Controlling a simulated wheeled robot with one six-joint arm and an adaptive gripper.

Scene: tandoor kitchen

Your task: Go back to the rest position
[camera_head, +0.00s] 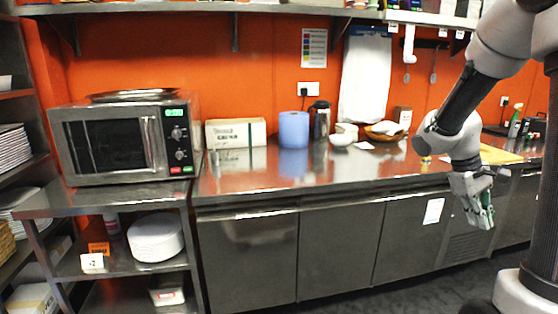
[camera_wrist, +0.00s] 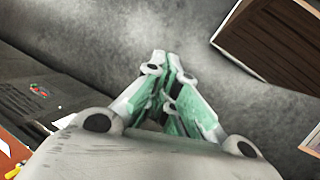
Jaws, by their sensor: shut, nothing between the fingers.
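My gripper (camera_head: 484,212) hangs at the end of my arm on the right of the head view, in front of the steel cabinets and below the counter's edge. It points down and is shut with nothing in it. In the wrist view my gripper (camera_wrist: 172,62) shows its green-lined fingers together over the grey floor (camera_wrist: 90,30). No object is near the fingertips.
A steel counter (camera_head: 330,178) runs behind my arm. On it stand a microwave (camera_head: 100,140), a white carton (camera_head: 235,132), a blue roll (camera_head: 294,130) and bowls (camera_head: 342,138). A yellow board (camera_head: 498,155) lies at the right. The floor (camera_head: 400,288) in front is clear.

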